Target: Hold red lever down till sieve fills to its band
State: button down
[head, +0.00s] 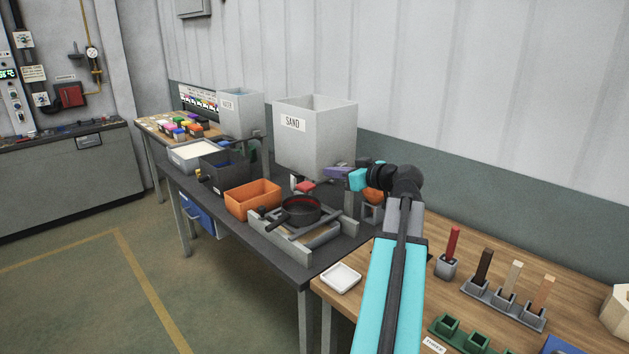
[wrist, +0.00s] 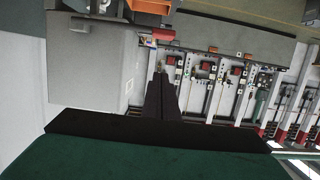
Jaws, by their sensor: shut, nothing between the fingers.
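The red lever (head: 305,187) sticks out below the outlet of the grey SAND hopper (head: 315,140). The sieve (head: 292,212), a round dark pan with a handle and a reddish band inside, sits on a grey frame in front of the lever. How much sand it holds I cannot tell. My gripper (head: 328,172) is above and to the right of the lever, apart from it, in front of the hopper's lower part. Its dark fingers are shut and empty in the wrist view (wrist: 160,85). A red-orange block (wrist: 150,38) beyond the fingertips looks like the lever.
An orange bin (head: 252,198) stands left of the sieve, with a dark box (head: 222,172) behind it. A WATER hopper (head: 240,112) stands farther back. A wooden table (head: 480,262) with a white dish (head: 341,278) and sockets is at the right.

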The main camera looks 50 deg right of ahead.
jog(key=shift+w, duration=0.1)
jog(key=p, duration=0.4)
send_over(311, 187)
notch_tip(311, 187, down, 2)
jog(key=shift+w+f, duration=0.15)
jog(key=shift+f, duration=0.05)
jog(key=shift+a+f+p, duration=0.1)
jog(key=shift+f+p, duration=0.2)
jog(key=shift+f, duration=0.15)
jog(key=shift+s+f+p, duration=0.2)
jog(key=shift+f+p, duration=0.5)
jog(key=shift+f, duration=0.9)
jog(key=shift+f+b, duration=0.15)
jog(key=shift+b, duration=0.15)
